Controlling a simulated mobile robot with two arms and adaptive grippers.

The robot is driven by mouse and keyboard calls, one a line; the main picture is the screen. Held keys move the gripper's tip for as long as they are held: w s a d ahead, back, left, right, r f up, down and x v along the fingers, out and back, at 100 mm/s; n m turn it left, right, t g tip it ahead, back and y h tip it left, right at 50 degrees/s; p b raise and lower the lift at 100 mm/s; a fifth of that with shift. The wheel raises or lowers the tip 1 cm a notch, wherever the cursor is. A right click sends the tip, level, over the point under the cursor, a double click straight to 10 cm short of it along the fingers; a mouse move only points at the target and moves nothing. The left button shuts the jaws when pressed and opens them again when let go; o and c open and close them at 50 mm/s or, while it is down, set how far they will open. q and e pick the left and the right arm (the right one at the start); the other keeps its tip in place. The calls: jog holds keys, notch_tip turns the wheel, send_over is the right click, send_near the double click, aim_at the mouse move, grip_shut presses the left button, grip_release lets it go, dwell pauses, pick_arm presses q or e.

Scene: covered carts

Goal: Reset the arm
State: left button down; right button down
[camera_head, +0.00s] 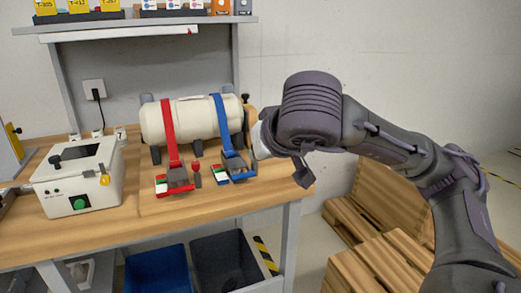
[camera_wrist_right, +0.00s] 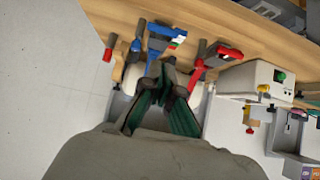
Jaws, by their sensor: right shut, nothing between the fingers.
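My right arm comes in from the right in the head view, with its wrist raised beside the right end of the workbench (camera_head: 130,220). My right gripper (camera_wrist_right: 168,72) is shut and empty in the wrist view. In the head view the gripper is mostly hidden behind my own wrist. A cream tank (camera_head: 190,118) lies on the bench, just left of my wrist. A red strap (camera_head: 169,130) and a blue strap (camera_head: 222,125) run over it, each ending in a buckle at the front. My left gripper is in neither view.
A white box with a green button (camera_head: 80,180) stands on the bench's left. A shelf (camera_head: 140,25) with small boxes is above. A blue bin (camera_head: 157,272) and a black bin (camera_head: 222,262) sit below. Wooden pallets (camera_head: 375,265) lie on the floor at right.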

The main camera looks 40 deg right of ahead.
jog(key=shift+s+r, duration=0.2)
jog(key=shift+s, duration=0.15)
